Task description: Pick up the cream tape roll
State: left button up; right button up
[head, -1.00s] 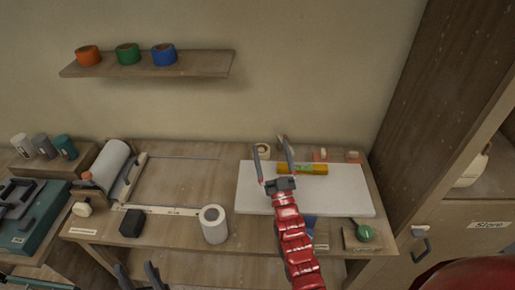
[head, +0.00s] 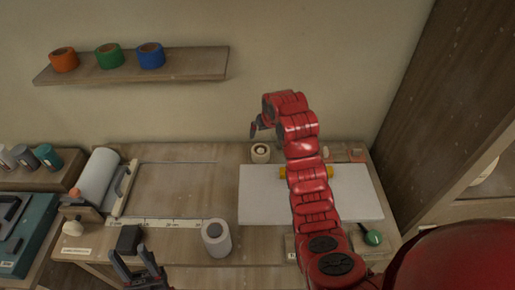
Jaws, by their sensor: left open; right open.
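The cream tape roll (head: 260,152) lies at the back of the workbench, just behind the back left corner of the white board. My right gripper (head: 254,129) hangs at the end of the red arm, above and slightly left of the roll. One dark finger shows, and the rest is hidden behind the wrist. It is open, with a visible gap above the roll. My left gripper (head: 138,268) is open and empty at the bottom of the view, by the bench's front edge.
The white board (head: 262,200) carries a yellow item (head: 283,172) partly behind my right arm. A green-handled tool (head: 372,237) lies front right. A shelf (head: 190,68) holds orange, green and blue rolls.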

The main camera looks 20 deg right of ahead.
jog(key=g+b, duration=0.1)
jog(key=b, duration=0.7)
send_near(261, 151)
jog(key=p+x, duration=0.2)
jog(key=x, duration=0.2)
jog(key=shift+p, duration=0.4)
jog(key=shift+w+f, duration=0.25)
jog(key=shift+f, duration=0.2)
jog(key=shift+w+f+p, duration=0.2)
jog(key=shift+f+p, duration=0.25)
jog(key=shift+p, duration=0.2)
jog(key=p+x, duration=0.1)
jog(key=x, duration=0.1)
jog(key=shift+w+f, duration=0.1)
jog(key=shift+f, duration=0.2)
jog(key=shift+p+x, duration=0.3)
jog(key=shift+x, duration=0.5)
jog(key=c, duration=1.1)
